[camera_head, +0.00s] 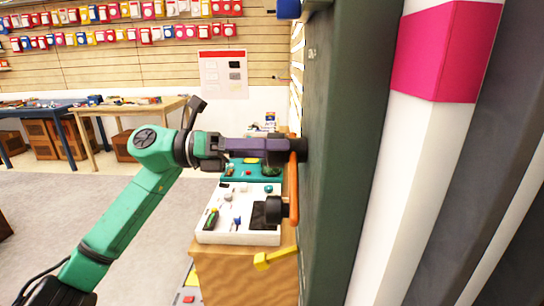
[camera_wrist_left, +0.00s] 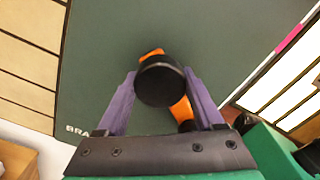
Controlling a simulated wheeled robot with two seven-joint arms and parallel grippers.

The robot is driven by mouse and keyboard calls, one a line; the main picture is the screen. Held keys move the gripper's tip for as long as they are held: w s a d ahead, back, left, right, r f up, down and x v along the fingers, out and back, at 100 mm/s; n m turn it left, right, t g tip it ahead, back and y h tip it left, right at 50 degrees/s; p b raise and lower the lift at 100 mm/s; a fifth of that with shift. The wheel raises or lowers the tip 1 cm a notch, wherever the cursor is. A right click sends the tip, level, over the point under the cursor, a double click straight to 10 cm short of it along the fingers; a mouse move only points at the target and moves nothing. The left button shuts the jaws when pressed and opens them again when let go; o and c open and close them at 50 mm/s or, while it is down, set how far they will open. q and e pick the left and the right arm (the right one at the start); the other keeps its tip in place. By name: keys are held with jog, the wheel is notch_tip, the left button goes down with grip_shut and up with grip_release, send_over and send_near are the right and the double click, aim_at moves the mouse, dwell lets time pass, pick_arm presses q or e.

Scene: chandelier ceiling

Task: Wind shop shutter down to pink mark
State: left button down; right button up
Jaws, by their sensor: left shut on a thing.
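An orange crank (camera_head: 293,185) stands out from the dark green panel (camera_head: 345,150) in the head view. In the left wrist view the crank's orange arm (camera_wrist_left: 182,108) runs behind a round black knob (camera_wrist_left: 160,82). My left gripper (camera_head: 285,148), with purple fingers, is at the crank's upper end and shut on this knob. The pink mark (camera_head: 445,50) is a band high on a white post (camera_head: 400,200). I cannot clearly make out the shutter or its lower edge. My right gripper is not in view.
A yellow lever (camera_head: 275,258) sticks out below the crank. A white tray of small items (camera_head: 240,237) stands on a wooden counter (camera_head: 245,275) close under my left arm. Tables (camera_head: 130,107) stand at the back left. The grey floor at left is clear.

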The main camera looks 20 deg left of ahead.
pick_arm(q)
jog(key=shift+f+m, duration=0.2)
jog(key=shift+m, duration=0.1)
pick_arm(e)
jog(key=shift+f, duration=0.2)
pick_arm(q)
grip_release()
jog(key=shift+r, duration=0.1)
jog(key=b+v, duration=0.2)
jog(key=v, duration=1.2)
jog(key=shift+s+a, duration=0.15)
jog(key=shift+a, duration=0.2)
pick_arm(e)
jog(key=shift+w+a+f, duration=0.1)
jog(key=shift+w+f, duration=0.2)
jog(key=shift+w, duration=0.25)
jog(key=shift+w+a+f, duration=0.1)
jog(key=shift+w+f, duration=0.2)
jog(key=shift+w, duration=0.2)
